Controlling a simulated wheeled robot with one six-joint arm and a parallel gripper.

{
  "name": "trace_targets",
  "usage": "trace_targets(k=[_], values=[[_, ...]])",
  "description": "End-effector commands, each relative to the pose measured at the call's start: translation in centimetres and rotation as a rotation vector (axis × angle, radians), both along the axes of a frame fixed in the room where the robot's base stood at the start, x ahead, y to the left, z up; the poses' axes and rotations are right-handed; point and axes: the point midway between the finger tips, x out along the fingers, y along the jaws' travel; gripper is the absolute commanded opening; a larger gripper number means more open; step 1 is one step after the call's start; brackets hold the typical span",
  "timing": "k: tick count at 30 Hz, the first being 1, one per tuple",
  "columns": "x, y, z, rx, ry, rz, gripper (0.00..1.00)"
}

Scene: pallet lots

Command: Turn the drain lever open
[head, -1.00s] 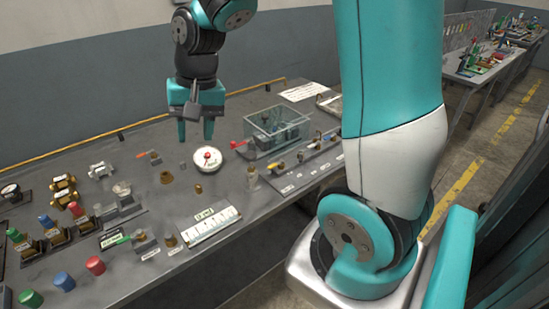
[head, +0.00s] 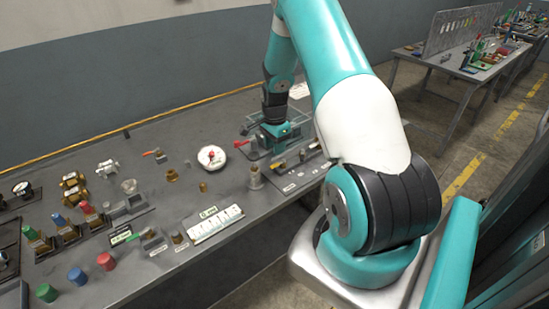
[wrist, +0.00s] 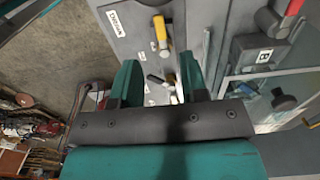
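In the wrist view, a lever with a yellow grip (wrist: 161,32) and brass fitting sits on a grey panel beside a white label (wrist: 117,18). The label is upside down and seems to read DRAIN. My gripper (wrist: 159,76) is open, its two teal fingers apart with nothing held. The yellow lever lies beyond the fingertips. A dark-handled lever (wrist: 158,80) shows between the fingers, apparently beyond them. In the head view, my gripper is over the clear tank and the valve panel (head: 292,187); its fingertips and the yellow lever are hard to make out there.
The clear tank (wrist: 262,88) is close on the right in the wrist view, with a red-handled valve (wrist: 292,8) near it. The bench edge is close.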

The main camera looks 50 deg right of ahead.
Motion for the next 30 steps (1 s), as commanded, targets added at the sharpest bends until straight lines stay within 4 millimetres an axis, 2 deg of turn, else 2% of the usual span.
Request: trace_targets(k=[6,10,15,23,28,30], values=[[-0.1,0.1,-4.3,0.003,0.003,0.001,0.4],[0.0,0.0,-6.0,0.001,0.002,0.001,0.4],[0.0,0.0,-7.0,0.0,-0.001,0.001,0.4],[0.0,0.0,-7.2,0.0,-0.001,0.001,0.4],[0.0,0.0,-7.2,0.0,-0.001,0.001,0.03],[0.0,0.0,-7.2,0.0,-0.001,0.001,0.0]])
